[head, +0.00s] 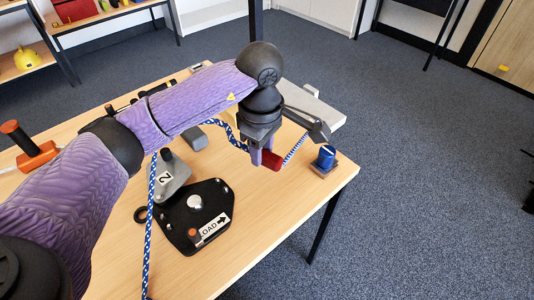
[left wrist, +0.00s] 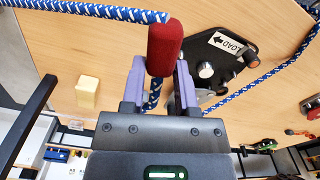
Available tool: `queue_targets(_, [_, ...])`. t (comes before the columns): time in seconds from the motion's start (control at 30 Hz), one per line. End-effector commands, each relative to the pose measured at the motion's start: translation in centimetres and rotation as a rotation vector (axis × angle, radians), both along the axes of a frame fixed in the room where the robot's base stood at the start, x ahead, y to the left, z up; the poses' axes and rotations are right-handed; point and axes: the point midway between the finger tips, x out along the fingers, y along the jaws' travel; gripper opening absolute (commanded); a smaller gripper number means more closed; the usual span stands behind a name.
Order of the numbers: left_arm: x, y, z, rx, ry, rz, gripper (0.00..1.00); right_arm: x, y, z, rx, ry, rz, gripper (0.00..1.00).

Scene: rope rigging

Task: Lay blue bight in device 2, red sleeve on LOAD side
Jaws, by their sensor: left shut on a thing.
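My left gripper (head: 262,158) is shut on the red sleeve (head: 272,161) of the blue-and-white rope (head: 151,215), above the table's right part. In the left wrist view the sleeve (left wrist: 165,48) stands up between the fingertips (left wrist: 160,78); rope leaves its top toward the left and shows below it. Device 2 is a black plate (head: 180,222) with a round metal post, a LOAD label (head: 214,227) with an arrow, and a grey swung-out part marked 2 (head: 171,178). The rope lies at the device's left and passes behind my arm. My right gripper is not in view.
A blue cylinder on a small base (head: 325,158) stands at the table's right edge, beside a grey lever-like part (head: 308,124). An orange tool (head: 33,150) lies at the far left. The table front right of the device is clear.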

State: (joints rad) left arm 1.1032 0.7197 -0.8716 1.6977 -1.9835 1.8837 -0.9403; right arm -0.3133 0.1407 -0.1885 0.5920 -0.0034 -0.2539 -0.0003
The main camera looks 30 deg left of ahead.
Motion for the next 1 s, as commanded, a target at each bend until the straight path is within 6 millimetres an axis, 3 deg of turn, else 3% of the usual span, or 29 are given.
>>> queue_targets(0.03, [0.3, 0.6, 0.6, -0.001, 0.002, 0.139, 0.00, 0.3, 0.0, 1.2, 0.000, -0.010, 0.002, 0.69])
queue_targets(0.2, [1.0, 3.3, -0.2, 0.002, 0.002, 0.681, 0.00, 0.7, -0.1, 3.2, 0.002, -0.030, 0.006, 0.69])
queue_targets(0.4, [1.0, 6.1, -1.5, 0.003, 0.000, 1.161, 0.00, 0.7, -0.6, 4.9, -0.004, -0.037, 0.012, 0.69])
queue_targets(0.57, [0.9, 7.0, -2.2, 0.002, -0.002, 1.307, 0.00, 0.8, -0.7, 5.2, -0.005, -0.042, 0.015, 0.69])
queue_targets(1.0, [1.2, 6.8, -2.8, 0.015, 0.008, 1.315, 0.00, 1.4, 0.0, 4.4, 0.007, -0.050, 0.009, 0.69])
